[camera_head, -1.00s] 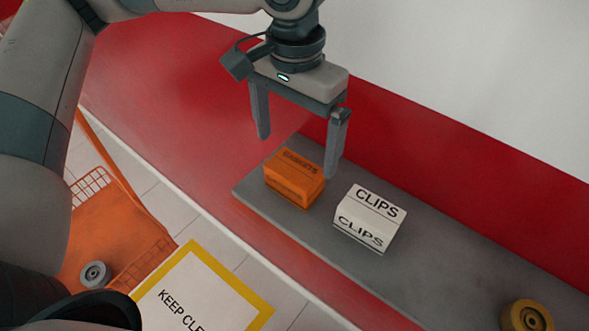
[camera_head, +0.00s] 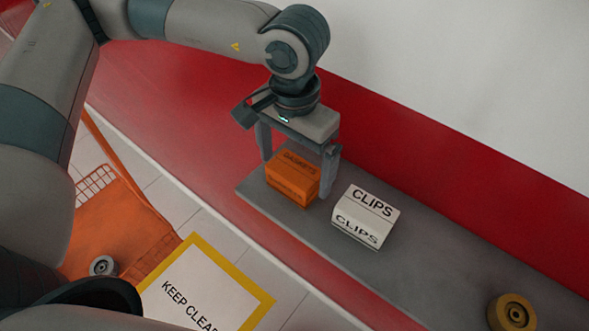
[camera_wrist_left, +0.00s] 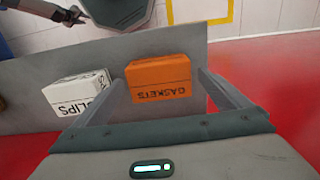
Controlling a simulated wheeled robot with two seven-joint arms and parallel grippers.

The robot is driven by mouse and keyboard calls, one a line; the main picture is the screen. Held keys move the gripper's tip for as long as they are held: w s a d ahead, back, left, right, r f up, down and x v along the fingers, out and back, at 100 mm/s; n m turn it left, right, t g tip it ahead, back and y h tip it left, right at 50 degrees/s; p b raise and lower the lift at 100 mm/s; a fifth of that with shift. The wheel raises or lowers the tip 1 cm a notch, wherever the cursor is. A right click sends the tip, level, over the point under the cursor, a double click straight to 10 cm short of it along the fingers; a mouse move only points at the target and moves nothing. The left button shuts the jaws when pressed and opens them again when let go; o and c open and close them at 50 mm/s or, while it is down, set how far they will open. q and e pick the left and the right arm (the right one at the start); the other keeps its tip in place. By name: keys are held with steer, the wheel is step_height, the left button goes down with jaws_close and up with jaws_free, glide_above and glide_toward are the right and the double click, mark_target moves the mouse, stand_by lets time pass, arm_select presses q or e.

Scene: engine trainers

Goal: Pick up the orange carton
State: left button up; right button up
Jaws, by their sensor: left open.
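A white CLIPS carton (camera_head: 365,216) stands close to the right of the orange carton, near one finger. A yellow-brown ring (camera_head: 511,313) lies farther right. The mat between the CLIPS carton and ring is clear.

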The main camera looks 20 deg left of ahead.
arm_select(q)
steer(key=shift+f, duration=0.6)
steer(key=c, duration=1.4)
steer(key=shift+o, duration=0.2)
